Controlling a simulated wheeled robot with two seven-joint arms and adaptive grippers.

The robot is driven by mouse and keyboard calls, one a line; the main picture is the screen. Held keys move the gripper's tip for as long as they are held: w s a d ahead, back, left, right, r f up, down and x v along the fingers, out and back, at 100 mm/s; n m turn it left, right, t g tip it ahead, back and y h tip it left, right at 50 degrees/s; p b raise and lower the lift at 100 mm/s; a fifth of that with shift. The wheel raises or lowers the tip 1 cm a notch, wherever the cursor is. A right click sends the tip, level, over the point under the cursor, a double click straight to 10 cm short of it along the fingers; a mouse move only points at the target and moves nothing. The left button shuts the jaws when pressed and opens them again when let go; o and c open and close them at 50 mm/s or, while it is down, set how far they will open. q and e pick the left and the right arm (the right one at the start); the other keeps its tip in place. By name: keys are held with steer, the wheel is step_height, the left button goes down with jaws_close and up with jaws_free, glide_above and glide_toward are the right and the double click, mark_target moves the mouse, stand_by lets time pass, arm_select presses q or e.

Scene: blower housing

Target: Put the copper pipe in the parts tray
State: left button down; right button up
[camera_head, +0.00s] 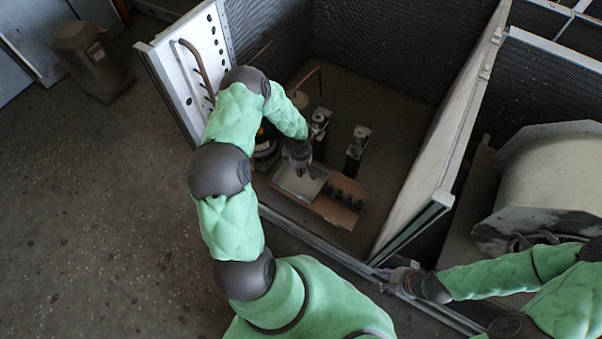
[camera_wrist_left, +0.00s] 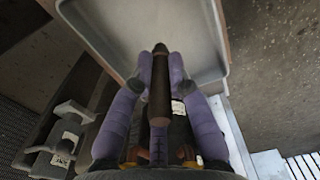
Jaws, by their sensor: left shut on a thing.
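My left gripper (camera_head: 305,172) is above the grey parts tray (camera_head: 288,184) inside the housing. In the left wrist view, its purple fingers (camera_wrist_left: 160,65) are shut on a dark brown, straight tube-like piece (camera_wrist_left: 160,88), apparently the copper pipe. The piece lies between the fingers, its far end pointing over the pale inside of the tray (camera_wrist_left: 190,28). The pipe is too small and hidden to make out in the head view. My right gripper (camera_head: 393,279) is low, by the front rail of the housing, away from the tray; its jaws are too small to read.
A brown board with several dark round parts (camera_head: 345,191) lies right of the tray. Two dark upright fittings (camera_head: 357,148) stand behind it. A side panel (camera_head: 445,140) bounds the bay on the right; a large pale drum (camera_head: 550,175) lies beyond. Open floor is at left.

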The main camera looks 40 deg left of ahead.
mark_target(301, 172)
arm_select(q)
steer(key=shift+w+f, duration=0.2)
steer(key=shift+f, duration=0.05)
step_height(301, 172, down, 3)
steer(key=shift+f+b, duration=0.1)
steer(key=shift+b, duration=0.6)
steer(key=shift+f, duration=0.1)
steer(key=c, duration=1.2)
jaws_free()
